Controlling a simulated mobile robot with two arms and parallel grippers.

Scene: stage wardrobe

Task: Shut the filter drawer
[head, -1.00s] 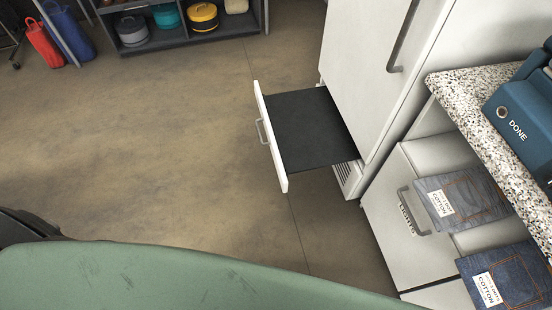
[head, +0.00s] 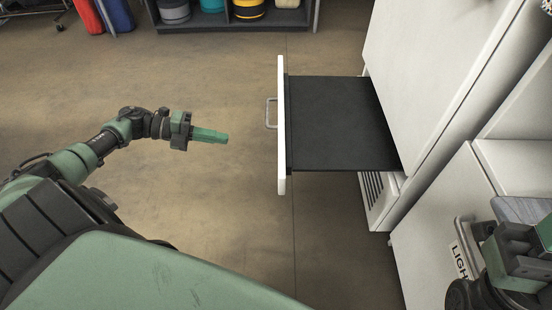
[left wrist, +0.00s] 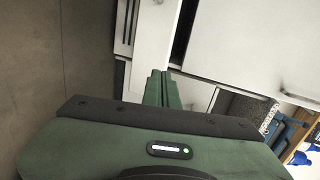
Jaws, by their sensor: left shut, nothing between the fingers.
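The filter drawer (head: 281,140) is pulled out from the bottom of the tall white cabinet (head: 450,60). It has a white front, a grey bar handle (head: 268,113) and a dark flat top or inside. My left gripper (head: 225,137) is shut and empty, apart from the drawer front and to its left, pointing at it. In the left wrist view its closed green fingers (left wrist: 162,86) point toward a white panel (left wrist: 152,45), which looks like the drawer front. My right gripper (head: 525,250) is partly in view at the lower right; its fingertips are not clear.
A dark shelf (head: 290,22) with several round boxes is at the back. The floor (head: 200,85) between my left gripper and the drawer is clear.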

